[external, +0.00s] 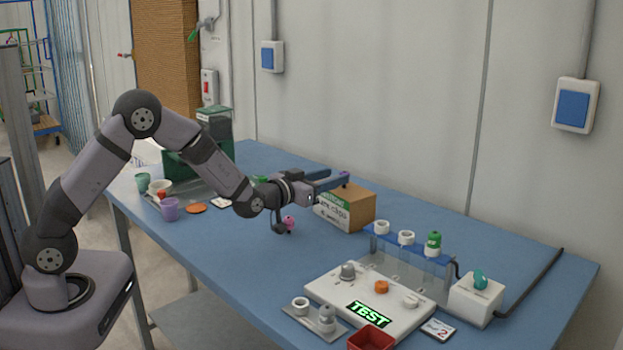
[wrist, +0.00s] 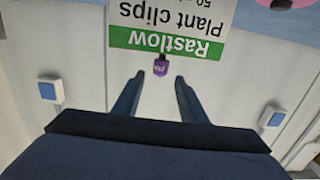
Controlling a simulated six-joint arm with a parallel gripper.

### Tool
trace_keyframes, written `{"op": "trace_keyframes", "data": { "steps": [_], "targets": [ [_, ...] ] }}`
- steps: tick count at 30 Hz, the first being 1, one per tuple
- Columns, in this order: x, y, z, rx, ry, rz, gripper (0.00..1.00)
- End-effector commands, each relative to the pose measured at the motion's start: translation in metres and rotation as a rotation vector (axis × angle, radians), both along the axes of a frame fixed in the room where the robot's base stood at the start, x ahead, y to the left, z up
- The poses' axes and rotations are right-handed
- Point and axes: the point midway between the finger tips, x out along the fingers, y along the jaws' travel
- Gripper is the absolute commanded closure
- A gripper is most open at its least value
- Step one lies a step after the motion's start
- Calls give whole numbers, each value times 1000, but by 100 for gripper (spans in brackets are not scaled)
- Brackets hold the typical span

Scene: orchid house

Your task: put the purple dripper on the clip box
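The clip box (external: 358,209) is a brown carton with a white and green label, standing on the blue bench. Its label (wrist: 165,25) shows upside down in the wrist view. The small purple dripper (wrist: 160,66) appears at the box's top edge, seemingly on top of it; its base contact is not clear. In the external view it is a purple spot (external: 345,173) by the fingertips. My gripper (wrist: 159,78) is open, with a finger on each side of the dripper and visible gaps between. In the external view my gripper (external: 338,176) is level with the box top.
A pink dripper (external: 289,222) stands left of the box. A blue rack (external: 412,246) and a white TEST panel (external: 372,298) are at front right. A purple cup (external: 169,209) and an orange disc (external: 196,208) lie at left. Bench behind the box is clear.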

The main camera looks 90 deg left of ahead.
Motion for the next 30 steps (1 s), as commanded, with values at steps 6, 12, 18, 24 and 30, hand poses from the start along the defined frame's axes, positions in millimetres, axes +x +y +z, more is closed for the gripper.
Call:
{"op": "trace_keyframes", "data": {
  "steps": [6,12,18,24,30],
  "targets": [
    [-13,-14,1,0,-1,-1,62],
    [-18,-19,2,0,-1,0,62],
    [-19,-19,2,1,-1,0,62],
    [-18,-19,2,1,-1,0,62],
    [-10,-36,2,-25,29,-44,62]
  ]
}}
